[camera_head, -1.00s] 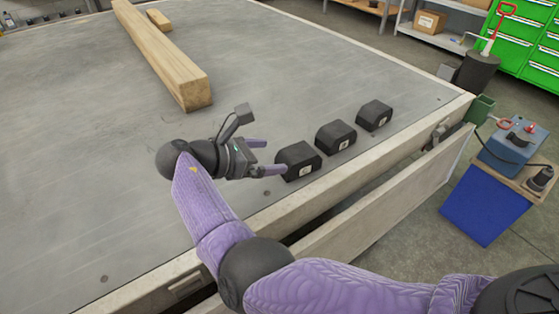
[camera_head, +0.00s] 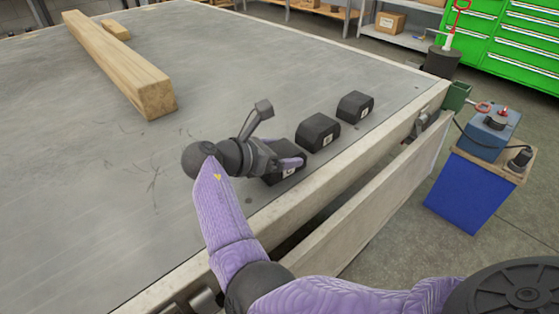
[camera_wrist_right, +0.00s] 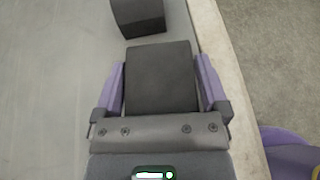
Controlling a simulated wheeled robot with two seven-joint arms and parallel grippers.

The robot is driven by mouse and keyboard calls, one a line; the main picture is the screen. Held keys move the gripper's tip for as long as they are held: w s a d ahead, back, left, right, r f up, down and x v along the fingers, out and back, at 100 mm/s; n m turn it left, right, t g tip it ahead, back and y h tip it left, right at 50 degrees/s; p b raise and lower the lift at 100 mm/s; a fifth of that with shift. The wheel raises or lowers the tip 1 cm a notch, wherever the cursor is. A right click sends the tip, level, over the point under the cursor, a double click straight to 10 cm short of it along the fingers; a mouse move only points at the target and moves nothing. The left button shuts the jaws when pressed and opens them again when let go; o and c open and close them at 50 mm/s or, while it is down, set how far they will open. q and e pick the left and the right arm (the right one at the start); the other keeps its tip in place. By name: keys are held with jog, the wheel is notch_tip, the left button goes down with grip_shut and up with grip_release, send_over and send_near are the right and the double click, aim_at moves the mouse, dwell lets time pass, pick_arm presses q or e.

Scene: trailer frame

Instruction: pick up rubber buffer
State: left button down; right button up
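Three black block-shaped rubber buffers lie in a row on the grey trailer bed near its right edge: the nearest buffer (camera_head: 287,174), the middle buffer (camera_head: 318,132) and the farthest buffer (camera_head: 355,107). My right gripper (camera_head: 287,163) is low over the nearest buffer and partly hides it. In the right wrist view, the purple fingers of my right gripper (camera_wrist_right: 161,62) stand on both sides of that buffer (camera_wrist_right: 160,78), very close to its sides, with a thin gap seeming to show. The middle buffer (camera_wrist_right: 138,17) shows just beyond. My left gripper is not in view.
The trailer bed (camera_head: 80,190) is mostly clear. A long wooden beam (camera_head: 115,62) and a short wood block (camera_head: 116,29) lie at the back left. The raised bed edge (camera_head: 330,178) runs close beside the buffers. A blue box (camera_head: 468,190) stands on the floor at right.

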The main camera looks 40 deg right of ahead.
jog(key=c, duration=1.1)
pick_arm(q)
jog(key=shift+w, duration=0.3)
